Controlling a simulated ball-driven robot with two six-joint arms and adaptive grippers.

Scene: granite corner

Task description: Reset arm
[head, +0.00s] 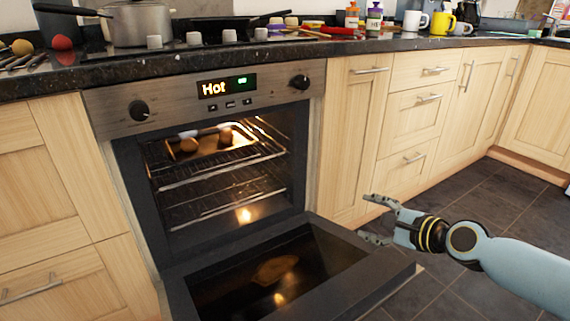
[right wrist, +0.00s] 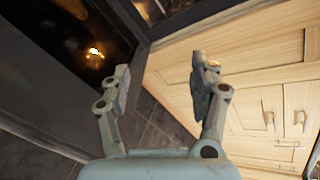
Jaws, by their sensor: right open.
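My right arm (head: 515,268) comes in from the right in the head view. My right gripper (head: 376,219) is open and empty beside the right edge of the lowered oven door. My left gripper and arm are not in view.
The oven (head: 215,150) shows "Hot"; its door (head: 385,282) hangs open. A tray (head: 235,146) with brown items is on the upper rack. Wooden cupboards (head: 350,140) stand behind my gripper. The dark tiled floor (head: 480,205) at right is clear. Pots and mugs line the granite counter (head: 200,60).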

